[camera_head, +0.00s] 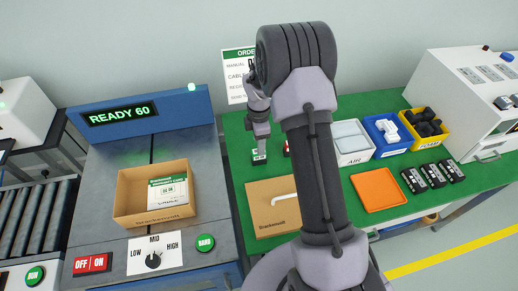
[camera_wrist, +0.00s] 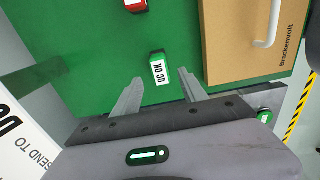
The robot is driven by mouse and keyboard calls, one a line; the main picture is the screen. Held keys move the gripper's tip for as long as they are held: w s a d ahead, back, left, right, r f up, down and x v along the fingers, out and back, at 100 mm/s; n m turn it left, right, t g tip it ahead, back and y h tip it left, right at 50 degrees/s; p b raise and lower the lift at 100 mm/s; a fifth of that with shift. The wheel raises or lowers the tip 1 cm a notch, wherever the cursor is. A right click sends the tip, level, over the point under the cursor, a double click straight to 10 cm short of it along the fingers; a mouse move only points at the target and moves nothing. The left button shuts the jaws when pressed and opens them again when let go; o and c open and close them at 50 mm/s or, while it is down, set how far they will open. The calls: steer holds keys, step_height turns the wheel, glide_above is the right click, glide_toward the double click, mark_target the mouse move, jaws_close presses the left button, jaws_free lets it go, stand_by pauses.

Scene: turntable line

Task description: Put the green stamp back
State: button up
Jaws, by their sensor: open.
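The green stamp (camera_head: 259,157) is a small block with a white label, standing on the green bench top below my gripper. In the wrist view the stamp (camera_wrist: 159,68) shows its label "QC OK". My gripper (camera_head: 262,137) points down over it. In the wrist view my gripper (camera_wrist: 163,80) is open and empty, with one finger on each side of the stamp's near end in the picture. I cannot tell how high the fingertips are above it. A red stamp (camera_wrist: 135,5) is beyond it, partly cut off; in the head view the red stamp (camera_head: 286,149) is partly hidden by my arm.
A brown cardboard piece (camera_wrist: 240,60) with a white handle (camera_wrist: 270,25) lies beside the stamp. An orange tray (camera_head: 378,190), several bins and black packs (camera_head: 433,175) are at the right. An open carton (camera_head: 130,195) sits on the machine under "READY 60". An order sheet (camera_head: 236,75) stands behind.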

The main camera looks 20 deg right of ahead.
step_height(320, 180, up, 9)
steer(key=a+m, duration=0.2)
step_height(320, 180, up, 14)
steer(key=m+t, duration=0.3)
steer(key=m, duration=0.3)
glide_above(256, 153)
steer(key=s+a, duration=0.6)
steer(key=s, duration=0.1)
steer(key=s+a+r+m+t, duration=0.1)
steer(key=s+a+r+m, duration=0.1)
steer(key=s+m, duration=0.2)
steer(key=s+a+r+m+t+y, duration=0.1)
steer(key=s+a+r+m, duration=0.2)
steer(key=s, duration=0.6)
steer(key=s+a+r+m+y, duration=0.1)
steer(key=s+a+r+m, duration=0.1)
steer(key=s+m, duration=0.3)
steer(key=shift+s+a+r+t+p, duration=0.15)
steer(key=shift+s+r+t+p, duration=0.2)
steer(key=shift+s, duration=0.55)
